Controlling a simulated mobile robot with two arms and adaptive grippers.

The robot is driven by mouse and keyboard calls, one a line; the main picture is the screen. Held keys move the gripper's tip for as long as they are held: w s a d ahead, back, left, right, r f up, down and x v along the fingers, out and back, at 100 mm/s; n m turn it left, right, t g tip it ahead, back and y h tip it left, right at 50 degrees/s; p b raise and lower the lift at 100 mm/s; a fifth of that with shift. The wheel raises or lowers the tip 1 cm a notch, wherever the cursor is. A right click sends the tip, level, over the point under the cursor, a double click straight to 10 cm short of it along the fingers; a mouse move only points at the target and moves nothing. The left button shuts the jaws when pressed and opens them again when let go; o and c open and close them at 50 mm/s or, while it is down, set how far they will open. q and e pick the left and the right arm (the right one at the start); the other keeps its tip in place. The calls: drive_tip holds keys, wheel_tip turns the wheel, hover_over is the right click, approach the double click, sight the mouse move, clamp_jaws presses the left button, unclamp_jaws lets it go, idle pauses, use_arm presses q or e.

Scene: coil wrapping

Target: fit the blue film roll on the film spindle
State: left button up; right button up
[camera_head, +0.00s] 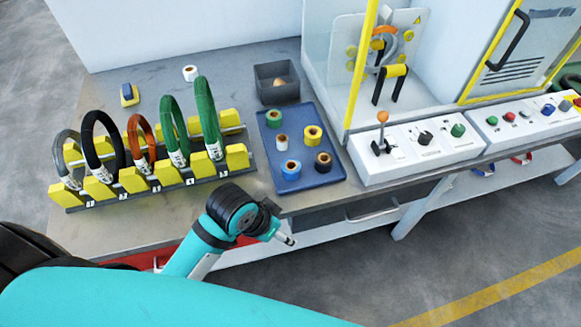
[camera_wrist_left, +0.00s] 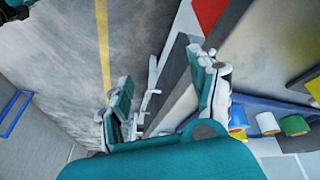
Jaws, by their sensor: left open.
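The blue film roll (camera_head: 291,168) lies in the blue tray (camera_head: 271,148) on the bench, near the tray's front left. Inside the glazed machine, a yellow cylinder (camera_head: 396,71) sits on a black stand (camera_head: 385,87); I cannot tell whether this is the film spindle. My left gripper (camera_head: 285,240) is just in front of the bench's front edge, apart from the tray. In the left wrist view the left gripper (camera_wrist_left: 166,82) has its fingers spread with nothing between them.
A rack (camera_head: 150,180) with several upright coils stands to the left. A grey bin (camera_head: 277,82) is behind the tray. A control panel with a joystick (camera_head: 381,133) is to the right.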

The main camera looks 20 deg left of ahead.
use_arm(q)
drive_tip(key=w+d+r+m, duration=0.1)
drive_tip(key=w+r, duration=0.1)
drive_tip(key=w, duration=0.1)
drive_tip(key=w+d+r+m+g, duration=0.1)
drive_tip(key=w+d+r+m, duration=0.1)
drive_tip(key=w, duration=0.1)
drive_tip(key=w+d+r+m, duration=0.1)
drive_tip(key=w, duration=0.2)
drive_tip(key=shift+w+d+r+m+g, duration=0.15)
drive_tip(key=shift+d+r+m+g, duration=0.15)
drive_tip(key=shift+r+m, duration=0.1)
drive_tip(key=w+a+r+m+g+y, duration=0.25)
drive_tip(key=w+a+r, duration=0.5)
drive_tip(key=r, duration=0.45)
hover_over(291, 166)
drive_tip(key=shift+n+t, duration=0.35)
drive_tip(key=f, duration=1.2)
drive_tip(key=shift+s+d+f+p, duration=0.1)
drive_tip(key=shift+s+f+p, duration=0.05)
drive_tip(key=shift+s+p, duration=0.2)
wheel_tip(291, 166, down, 5)
drive_tip(key=shift+f+p, duration=0.1)
drive_tip(key=shift+p, duration=0.25)
use_arm(e)
drive_tip(key=shift+d+r, duration=0.15)
drive_tip(key=shift+r, duration=0.6)
use_arm(q)
drive_tip(key=shift+c, duration=0.2)
